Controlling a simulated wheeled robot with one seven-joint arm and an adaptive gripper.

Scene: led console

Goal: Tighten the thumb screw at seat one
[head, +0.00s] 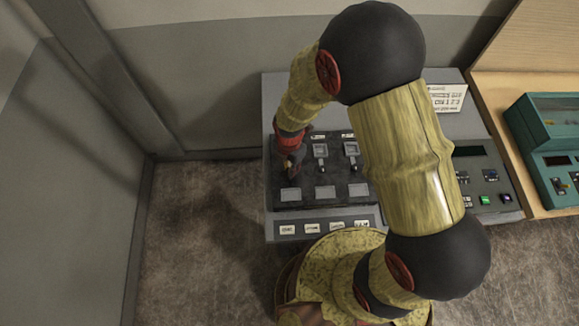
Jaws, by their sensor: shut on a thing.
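The grey console (276,95) stands against the wall, with a dark panel (306,181) set in its top. The panel carries a row of seats with small grey fittings. A middle fitting (320,152) and a right fitting (351,150) are visible. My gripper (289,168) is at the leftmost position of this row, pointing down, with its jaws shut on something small. I take this to be the thumb screw, but the fingers hide it. How far it is turned cannot be told.
Pale plates (325,192) lie in front of the fittings, and labelled buttons (311,228) line the console's front edge. A teal device (545,150) sits on a wooden table (510,105) at the right. My arm covers part of the console. The left floor is clear.

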